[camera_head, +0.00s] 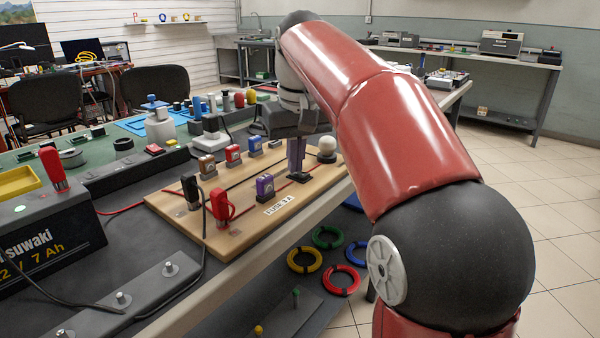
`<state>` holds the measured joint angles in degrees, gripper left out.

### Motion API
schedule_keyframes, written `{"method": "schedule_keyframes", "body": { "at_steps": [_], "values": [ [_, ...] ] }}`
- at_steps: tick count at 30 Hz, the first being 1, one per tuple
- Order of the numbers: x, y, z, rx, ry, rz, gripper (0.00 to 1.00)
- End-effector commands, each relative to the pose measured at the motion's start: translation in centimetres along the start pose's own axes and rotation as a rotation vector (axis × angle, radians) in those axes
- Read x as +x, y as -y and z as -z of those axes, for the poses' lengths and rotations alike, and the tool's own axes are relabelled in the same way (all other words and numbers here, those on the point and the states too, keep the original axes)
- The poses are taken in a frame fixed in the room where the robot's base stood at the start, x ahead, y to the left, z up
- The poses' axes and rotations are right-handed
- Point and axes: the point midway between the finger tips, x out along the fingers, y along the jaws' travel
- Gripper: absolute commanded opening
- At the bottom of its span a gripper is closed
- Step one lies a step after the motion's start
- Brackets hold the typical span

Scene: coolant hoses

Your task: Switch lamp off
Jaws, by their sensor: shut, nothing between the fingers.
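A wooden circuit board (240,226) lies on the workbench. A lamp with a pale round bulb (327,146) stands at its far right corner; I cannot tell whether it is lit. My gripper (297,172) points down over the right part of the board, just left of the lamp. Its fingers are shut and empty, with the tips close to the board's surface. Whether they touch anything is unclear. No switch can be made out clearly; the area around the fingertips is partly hidden. A purple fuse (265,187) stands left of the fingers.
Red plugs (221,205) and black plugs (190,190) with cables stand on the board's left. A battery (45,235) sits further left. Coloured rings (340,280) lie lower down, beyond the bench edge. Brown, red and blue blocks line the board's back.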

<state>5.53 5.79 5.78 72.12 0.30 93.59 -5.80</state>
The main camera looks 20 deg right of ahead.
Motion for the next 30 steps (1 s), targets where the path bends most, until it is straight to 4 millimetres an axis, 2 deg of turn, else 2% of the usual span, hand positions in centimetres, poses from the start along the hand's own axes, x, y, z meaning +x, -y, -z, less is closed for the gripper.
{"method": "schedule_keyframes", "body": {
  "at_steps": [18, 30],
  "values": [
    [-4.7, 0.0, 0.7, 0.000, 0.001, 0.000, 0.00],
    [-6.8, 0.0, 1.0, 0.000, 0.000, 0.000, 0.00]
  ]
}}
